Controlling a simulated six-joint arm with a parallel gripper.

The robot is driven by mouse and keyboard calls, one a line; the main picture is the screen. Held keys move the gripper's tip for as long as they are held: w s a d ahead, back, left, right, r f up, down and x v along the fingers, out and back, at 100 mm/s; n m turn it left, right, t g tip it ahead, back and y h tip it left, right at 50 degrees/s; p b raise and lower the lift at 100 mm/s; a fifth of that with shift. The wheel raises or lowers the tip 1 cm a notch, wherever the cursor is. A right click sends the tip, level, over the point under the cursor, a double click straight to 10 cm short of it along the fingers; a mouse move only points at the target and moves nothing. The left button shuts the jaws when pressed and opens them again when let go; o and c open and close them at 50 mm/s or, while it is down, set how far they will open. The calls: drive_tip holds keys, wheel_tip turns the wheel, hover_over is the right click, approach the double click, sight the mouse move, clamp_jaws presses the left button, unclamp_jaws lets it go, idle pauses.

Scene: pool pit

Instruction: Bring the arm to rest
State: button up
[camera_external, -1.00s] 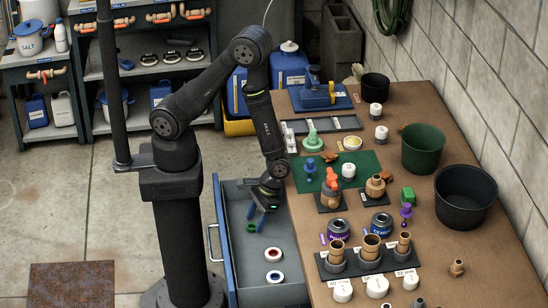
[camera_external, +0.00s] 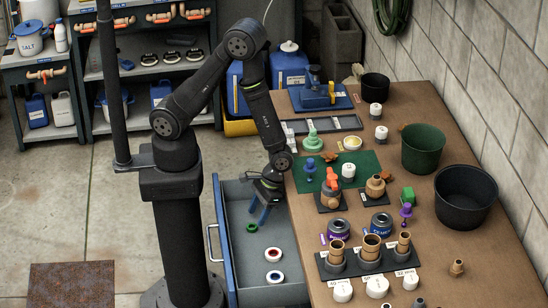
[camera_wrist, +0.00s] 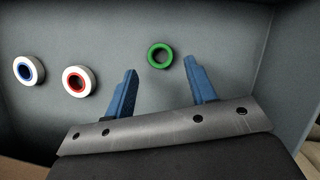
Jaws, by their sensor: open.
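My gripper (camera_external: 262,212) hangs over the open drawer (camera_external: 236,262) at the left side of the bench. In the wrist view its two blue fingers (camera_wrist: 161,88) are spread apart with nothing between them. A green ring (camera_wrist: 160,56) lies on the drawer floor just beyond the fingertips; it also shows in the external view (camera_external: 251,228). A white roll with a red centre (camera_wrist: 79,81) and a white roll with a blue centre (camera_wrist: 29,71) lie in the drawer too, apart from the gripper.
The bench (camera_external: 505,260) right of the drawer carries fittings, cans and caps. A green bucket (camera_external: 423,150) and a black bucket (camera_external: 466,198) stand near the block wall. Shelves (camera_external: 150,75) stand behind my arm. Floor at the left is mostly clear.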

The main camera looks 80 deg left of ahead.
sight(255, 225)
wheel_tip(255, 225, up, 7)
drive_tip(key=f, duration=0.6)
drive_tip(key=s+f, duration=0.1)
drive_tip(key=f, duration=0.3)
drive_tip(key=shift+s+d, duration=0.1)
drive_tip(key=shift+d, duration=0.05)
drive_tip(key=w+r+n, duration=0.1)
drive_tip(key=r, duration=1.4)
drive_tip(key=w+r, duration=0.2)
drive_tip(key=r, duration=1.4)
drive_tip(key=shift+w+d+r+n+h, duration=0.25)
drive_tip(key=shift+w+d+n+h, duration=0.05)
drive_tip(key=shift+d+n, duration=0.1)
